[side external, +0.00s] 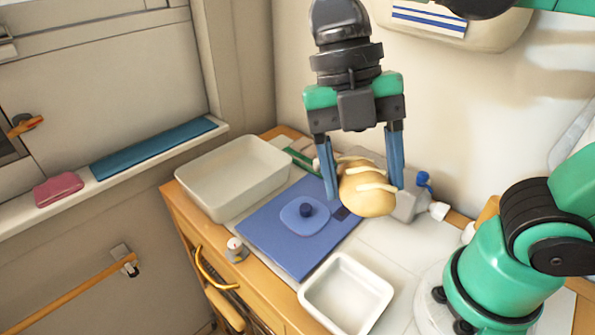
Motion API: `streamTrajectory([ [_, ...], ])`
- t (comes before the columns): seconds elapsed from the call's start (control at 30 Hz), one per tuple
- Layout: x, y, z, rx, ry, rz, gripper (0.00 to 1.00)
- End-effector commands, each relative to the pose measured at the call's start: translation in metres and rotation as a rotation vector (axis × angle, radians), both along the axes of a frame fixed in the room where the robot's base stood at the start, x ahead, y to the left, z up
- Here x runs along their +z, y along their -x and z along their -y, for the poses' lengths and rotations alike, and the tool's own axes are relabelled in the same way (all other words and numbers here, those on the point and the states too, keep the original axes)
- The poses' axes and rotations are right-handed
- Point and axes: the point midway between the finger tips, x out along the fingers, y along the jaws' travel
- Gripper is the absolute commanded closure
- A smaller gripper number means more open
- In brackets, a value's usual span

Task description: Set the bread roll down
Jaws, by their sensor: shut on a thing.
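The bread roll (366,192) is golden tan with pale stripes across its top. My gripper (361,182) points down from above and is shut on the bread roll, with one blue finger on each side of it. The roll appears held above the counter, by the right edge of a blue board (275,238). The gap between the roll and the surface is hard to judge from this angle.
A large empty white tub (233,178) stands at the back left. A small empty white tray (346,293) sits at the front. A blue lid-like piece with a dark knob (306,211) lies on the board.

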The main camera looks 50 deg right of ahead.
Motion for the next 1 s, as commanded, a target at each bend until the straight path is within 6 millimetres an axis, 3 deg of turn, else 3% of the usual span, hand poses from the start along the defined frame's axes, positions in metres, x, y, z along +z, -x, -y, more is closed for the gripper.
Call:
streamTrajectory([
  [0.17,-0.01,0.009,-0.001,0.111,0.002,-0.012,0.88],
  [0.7,-0.117,0.008,-0.001,0.107,0.002,-0.011,0.88],
  [1.0,-0.155,0.007,-0.001,0.107,0.002,-0.01,0.88],
])
